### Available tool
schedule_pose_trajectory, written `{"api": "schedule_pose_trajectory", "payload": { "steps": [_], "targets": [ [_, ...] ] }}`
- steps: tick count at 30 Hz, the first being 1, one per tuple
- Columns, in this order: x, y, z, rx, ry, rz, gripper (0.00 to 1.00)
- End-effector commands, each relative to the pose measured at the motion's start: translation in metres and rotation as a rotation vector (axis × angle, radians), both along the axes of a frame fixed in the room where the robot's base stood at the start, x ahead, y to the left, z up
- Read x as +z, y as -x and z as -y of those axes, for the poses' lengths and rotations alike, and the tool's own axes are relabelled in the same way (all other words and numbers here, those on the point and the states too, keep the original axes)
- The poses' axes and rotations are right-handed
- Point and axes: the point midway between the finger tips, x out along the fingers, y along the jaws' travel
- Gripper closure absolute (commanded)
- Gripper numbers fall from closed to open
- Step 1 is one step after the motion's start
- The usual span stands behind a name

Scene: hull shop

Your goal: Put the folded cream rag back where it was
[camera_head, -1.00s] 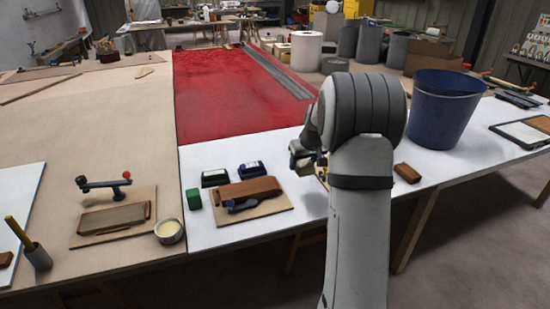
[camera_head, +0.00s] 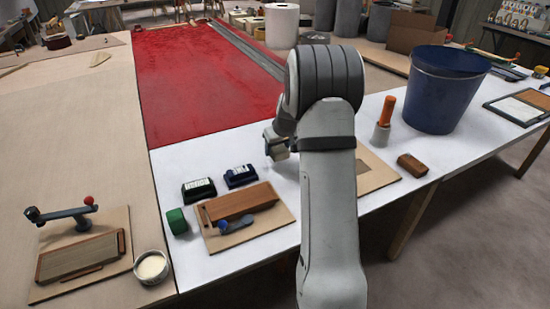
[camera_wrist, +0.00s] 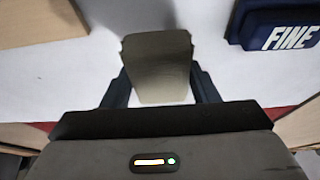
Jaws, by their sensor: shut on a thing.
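My gripper (camera_wrist: 160,82) is shut on a tan-grey, flat-faced thing, which I take to be the folded cream rag (camera_wrist: 158,62). It sits between the two dark fingers in the wrist view, over a white surface. In the head view my gripper (camera_head: 274,142) is above the white table (camera_head: 205,150), beyond the board with the brown block. The rag is small there and partly hidden by my arm. I cannot tell from these views where the rag was before.
Near the gripper are a dark blue box (camera_head: 241,176), which reads FINE in the wrist view (camera_wrist: 288,36), a black box (camera_head: 199,189), a green block (camera_head: 177,221) and a brown block (camera_head: 238,202) on a board. A blue bucket (camera_head: 445,95) and an orange-handled tool (camera_head: 386,112) stand right.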

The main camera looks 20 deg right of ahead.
Motion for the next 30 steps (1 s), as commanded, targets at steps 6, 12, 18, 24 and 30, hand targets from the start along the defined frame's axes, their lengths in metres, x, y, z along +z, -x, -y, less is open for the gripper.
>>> {"api": "schedule_pose_trajectory", "payload": {
  "steps": [6,12,18,24,30],
  "targets": [
    [-0.020,-0.001,-0.005,0.007,-0.001,-0.001,0.67],
    [-0.043,-0.002,-0.006,0.009,-0.001,0.001,0.67],
    [-0.042,-0.002,-0.006,0.011,0.000,0.002,0.67],
    [-0.045,-0.003,-0.007,0.011,0.000,0.002,0.41],
    [-0.044,-0.002,-0.007,0.012,0.000,0.002,0.25]
  ]
}}
